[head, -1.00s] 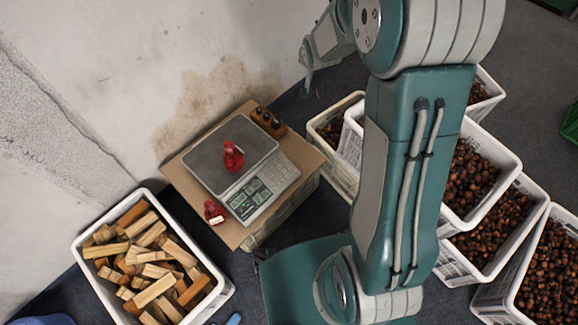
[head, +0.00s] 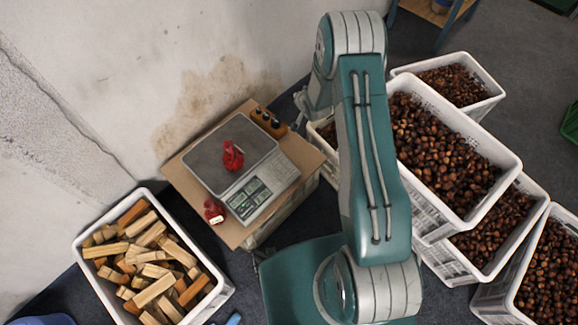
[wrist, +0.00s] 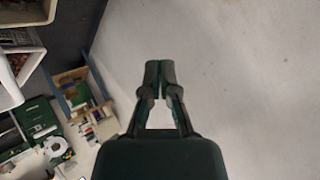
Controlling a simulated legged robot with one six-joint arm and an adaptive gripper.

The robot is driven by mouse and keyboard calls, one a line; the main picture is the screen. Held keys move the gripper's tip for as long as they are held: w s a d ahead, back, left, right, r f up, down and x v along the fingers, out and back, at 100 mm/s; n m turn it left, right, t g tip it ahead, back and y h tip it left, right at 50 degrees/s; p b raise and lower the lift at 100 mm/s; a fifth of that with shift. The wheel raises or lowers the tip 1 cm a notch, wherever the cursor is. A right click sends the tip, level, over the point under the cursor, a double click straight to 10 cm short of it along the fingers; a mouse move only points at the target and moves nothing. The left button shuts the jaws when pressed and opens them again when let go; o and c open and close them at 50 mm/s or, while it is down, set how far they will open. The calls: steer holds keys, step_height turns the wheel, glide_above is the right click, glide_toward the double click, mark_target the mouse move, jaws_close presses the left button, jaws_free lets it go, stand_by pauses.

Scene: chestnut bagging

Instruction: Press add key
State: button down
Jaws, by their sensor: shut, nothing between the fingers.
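The scale (head: 205,160) has a grey weighing plate and stands on a cardboard sheet (head: 176,178) on a crate. Its key panel (head: 248,197) with small display windows faces the lower right; I cannot make out the add key. A red net bag (head: 232,157) lies on the plate. Another red bag with a pale label (head: 214,211) lies on the cardboard beside the scale. My gripper (wrist: 159,66) is shut and empty in the wrist view, with pale wall or floor beyond it. In the head view it is mostly hidden behind my arm, to the right of the scale.
White crates of chestnuts (head: 408,92) stand to the right of my arm. A crate of wood blocks (head: 226,291) stands at lower left. A dark object with round knobs (head: 268,121) sits behind the scale. The wall (head: 120,70) is close behind.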

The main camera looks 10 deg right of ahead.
steer(key=m+y, duration=0.1)
glide_above(287, 161)
steer(key=w+d, duration=0.2)
steer(key=d, duration=0.2)
step_height(287, 161, down, 12)
steer(key=f, duration=0.1)
steer(key=s+a+f+m+t+y, duration=0.1)
steer(key=s+f, duration=0.7)
steer(key=f, duration=0.3)
steer(key=shift+a+f+m+t, duration=0.3)
steer(key=shift+m+t, duration=0.1)
steer(key=shift+w+a+f, duration=0.25)
steer(key=shift+w+f, duration=0.15)
steer(key=shift+f, duration=1)
steer(key=shift+w+a+f, duration=0.25)
steer(key=shift+w+f, duration=0.15)
steer(key=shift+f, duration=1)
steer(key=shift+w+a+f, duration=0.25)
steer(key=shift+w+f, duration=0.15)
steer(key=shift+f, duration=1)
steer(key=shift+w+a+f, duration=0.1)
steer(key=shift+f, duration=0.2)
